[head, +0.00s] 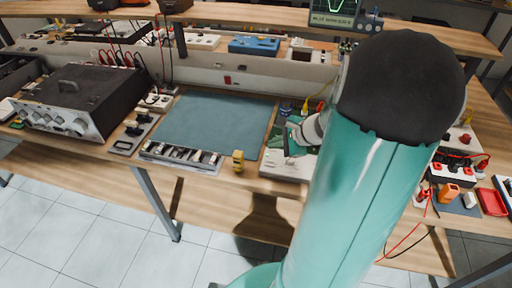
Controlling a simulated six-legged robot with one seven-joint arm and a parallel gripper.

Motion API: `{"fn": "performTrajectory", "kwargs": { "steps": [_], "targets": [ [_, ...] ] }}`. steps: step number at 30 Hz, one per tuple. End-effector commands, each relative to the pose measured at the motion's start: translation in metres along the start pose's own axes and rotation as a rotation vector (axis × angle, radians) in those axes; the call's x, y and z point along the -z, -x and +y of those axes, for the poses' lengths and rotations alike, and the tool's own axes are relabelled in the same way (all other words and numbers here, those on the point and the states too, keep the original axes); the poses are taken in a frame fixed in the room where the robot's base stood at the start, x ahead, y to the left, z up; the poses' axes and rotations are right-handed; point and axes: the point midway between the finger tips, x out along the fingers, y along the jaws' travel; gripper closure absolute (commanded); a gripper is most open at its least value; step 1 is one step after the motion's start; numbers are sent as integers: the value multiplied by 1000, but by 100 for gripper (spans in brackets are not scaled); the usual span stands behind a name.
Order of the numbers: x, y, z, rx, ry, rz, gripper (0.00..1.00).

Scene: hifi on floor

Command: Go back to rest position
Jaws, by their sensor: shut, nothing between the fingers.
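My green arm with its dark cap fills the right middle of the head view. Part of my gripper (287,142) shows just left of the arm, small and dark beyond a pale wrist link. It is shut and empty, above or close to a grey unit with a green board (276,158) at the front of the workbench (225,178). The arm hides the rest of the wrist, and I cannot tell whether the gripper touches the board.
A blue-grey mat (215,125) lies left of the board, with a yellow object (238,161) at its front edge. A black bench instrument (82,98) stands left. A red tray (491,202) and cables lie right. An upper shelf (255,17) runs behind. Tiled floor (95,235) shows in front.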

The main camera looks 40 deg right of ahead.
Motion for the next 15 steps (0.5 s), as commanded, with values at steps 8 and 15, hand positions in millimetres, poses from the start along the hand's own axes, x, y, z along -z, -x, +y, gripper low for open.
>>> {"fn": "performTrajectory", "kwargs": {
  "steps": [8, 15],
  "targets": [
    [-3, -1, 0, -6, 13, 0, 100],
    [-70, -4, 12, -134, 315, 0, 100]
  ]
}}
